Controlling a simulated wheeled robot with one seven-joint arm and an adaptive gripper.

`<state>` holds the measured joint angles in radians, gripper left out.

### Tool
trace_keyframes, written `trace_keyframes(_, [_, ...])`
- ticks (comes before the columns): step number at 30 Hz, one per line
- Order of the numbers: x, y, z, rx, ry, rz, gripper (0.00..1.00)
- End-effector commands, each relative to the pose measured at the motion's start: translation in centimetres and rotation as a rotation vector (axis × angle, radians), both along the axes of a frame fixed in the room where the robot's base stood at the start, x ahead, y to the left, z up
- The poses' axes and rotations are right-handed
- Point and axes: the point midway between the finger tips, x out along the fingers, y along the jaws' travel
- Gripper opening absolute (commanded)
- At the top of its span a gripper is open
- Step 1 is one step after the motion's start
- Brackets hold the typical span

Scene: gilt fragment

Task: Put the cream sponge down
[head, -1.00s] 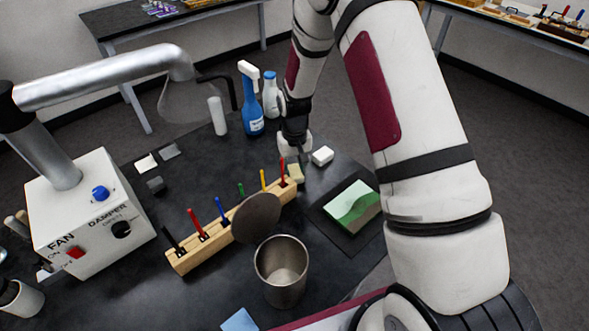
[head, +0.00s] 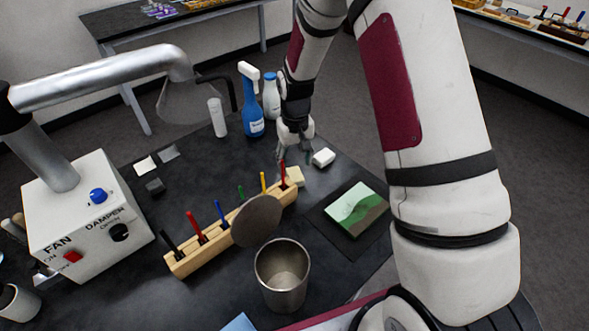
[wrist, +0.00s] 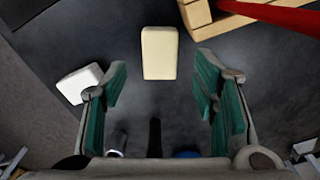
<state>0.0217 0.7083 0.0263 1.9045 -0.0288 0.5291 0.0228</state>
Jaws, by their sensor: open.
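The cream sponge (wrist: 159,53) is a pale block resting on the dark tabletop. In the head view the sponge (head: 295,175) sits beside the right end of the wooden tool rack, partly behind a red handle. My gripper (wrist: 160,95) is open and empty, its green-padded fingers spread apart. The sponge lies ahead of the fingertips and is not touched by them. In the head view my gripper (head: 293,155) is just behind the sponge and above the table.
A white block (head: 323,157) lies right of my gripper. The wooden rack (head: 190,260) holds several coloured tools. A blue spray bottle (head: 251,105) and a white-and-blue bottle (head: 270,97) stand behind. A metal cup (head: 282,285) and a green picture (head: 356,208) are nearer.

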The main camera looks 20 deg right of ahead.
Motion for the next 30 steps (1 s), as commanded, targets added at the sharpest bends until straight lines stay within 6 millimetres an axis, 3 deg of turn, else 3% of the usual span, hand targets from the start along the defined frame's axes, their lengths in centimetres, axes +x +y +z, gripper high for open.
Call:
trace_keyframes(6, [0.2, 0.0, 4.2, 0.0, -0.004, -0.001, 0.54])
trace_keyframes(17, [-0.2, 0.0, 8.2, 0.0, -0.011, 0.0, 0.54])
trace_keyframes(23, [-2.5, 0.0, 14.5, -0.005, -0.083, 0.001, 0.54])
trace_keyframes(30, [-8.2, -0.1, 22.8, -0.01, -0.196, 0.0, 0.54])
